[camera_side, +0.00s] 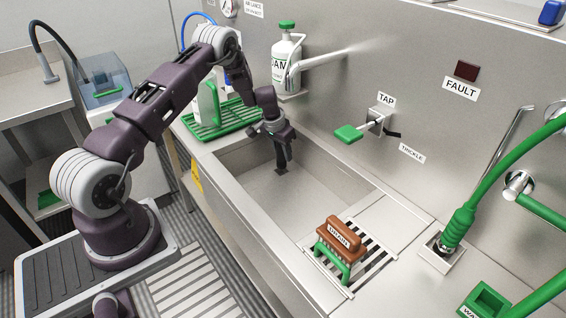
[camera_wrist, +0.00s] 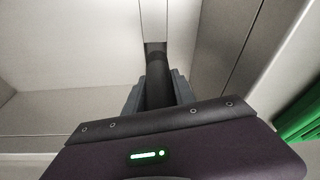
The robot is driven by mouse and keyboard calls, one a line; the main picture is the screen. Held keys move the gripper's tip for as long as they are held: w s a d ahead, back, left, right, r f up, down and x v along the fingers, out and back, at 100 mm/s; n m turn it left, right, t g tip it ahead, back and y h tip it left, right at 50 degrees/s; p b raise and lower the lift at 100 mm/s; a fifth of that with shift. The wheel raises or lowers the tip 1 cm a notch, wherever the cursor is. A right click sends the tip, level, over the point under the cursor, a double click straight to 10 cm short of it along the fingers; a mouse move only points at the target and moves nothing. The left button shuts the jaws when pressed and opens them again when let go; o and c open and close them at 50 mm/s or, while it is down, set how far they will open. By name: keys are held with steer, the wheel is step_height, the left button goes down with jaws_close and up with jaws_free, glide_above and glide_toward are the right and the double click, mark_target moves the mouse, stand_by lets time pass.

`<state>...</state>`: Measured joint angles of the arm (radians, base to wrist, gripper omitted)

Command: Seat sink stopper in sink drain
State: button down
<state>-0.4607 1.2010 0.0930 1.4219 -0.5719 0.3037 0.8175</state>
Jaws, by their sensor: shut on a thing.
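My gripper (camera_side: 280,140) points down into the far left part of the steel sink (camera_side: 245,165). In the wrist view its grey fingers (camera_wrist: 157,88) are shut on a black, rod-like piece, which I take to be the sink stopper (camera_wrist: 158,70). In the side view the stopper (camera_side: 284,158) hangs roughly upright below the fingers. A small dark patch (camera_side: 281,172) lies at its lower end. I cannot tell whether this is the drain or the stopper's foot, nor whether the stopper touches the sink floor.
A brown-topped brush (camera_side: 341,238) sits on a slotted grate at the sink's near end. A green rack (camera_side: 215,120) with a bottle stands behind the sink's left end. The green tap lever (camera_side: 349,133) and a soap dispenser (camera_side: 286,58) project from the back wall.

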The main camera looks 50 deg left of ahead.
mark_target(283, 162)
steer(key=shift+f, duration=2.2)
steer(key=c, duration=1)
jaws_free()
steer(key=shift+f, duration=0.1)
steer(key=shift+c, duration=0.2)
steer(key=v, duration=1.2)
